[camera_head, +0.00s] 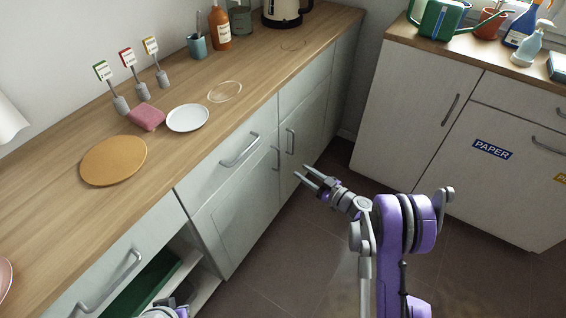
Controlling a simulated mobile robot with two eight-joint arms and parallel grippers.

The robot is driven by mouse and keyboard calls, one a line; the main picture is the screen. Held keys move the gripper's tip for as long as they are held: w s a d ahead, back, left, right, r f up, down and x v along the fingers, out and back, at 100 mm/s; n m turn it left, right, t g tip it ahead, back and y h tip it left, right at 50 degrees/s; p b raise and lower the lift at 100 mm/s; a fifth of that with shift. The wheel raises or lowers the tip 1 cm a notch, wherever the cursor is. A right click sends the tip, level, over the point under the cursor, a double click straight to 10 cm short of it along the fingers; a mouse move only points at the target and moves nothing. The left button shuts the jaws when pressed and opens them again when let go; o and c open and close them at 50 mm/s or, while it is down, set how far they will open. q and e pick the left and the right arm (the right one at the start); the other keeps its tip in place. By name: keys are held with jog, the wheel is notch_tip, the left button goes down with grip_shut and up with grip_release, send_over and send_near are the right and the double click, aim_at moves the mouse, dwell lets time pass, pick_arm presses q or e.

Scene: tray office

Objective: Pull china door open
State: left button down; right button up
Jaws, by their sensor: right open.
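Under the wooden counter are two pale grey cabinet doors, a left door (238,213) and a right door (305,125). Their upright bar handles, the left one (276,158) and the right one (290,141), sit close together at the meeting edges. Both doors look shut. No label shows which one is the china door. My right gripper (300,170) is open and empty, its two fingers pointing left toward the handles, apparently short of the door fronts. A bit of my left arm (164,312) shows at the bottom edge; its fingers are not seen.
A drawer (222,166) is above the left door. At lower left, an open compartment holds a dark green thing (145,285) beneath a drawer handle (110,281). A plate (188,118) and a round board (113,160) lie on the counter. A PAPER-labelled cabinet (482,165) stands right; floor lies between.

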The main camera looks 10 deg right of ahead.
jog(key=b+x, duration=0.1)
jog(key=x, duration=0.9)
jog(key=shift+w+f, duration=0.3)
jog(key=shift+w, duration=0.1)
grip_shut()
dwell(1.0)
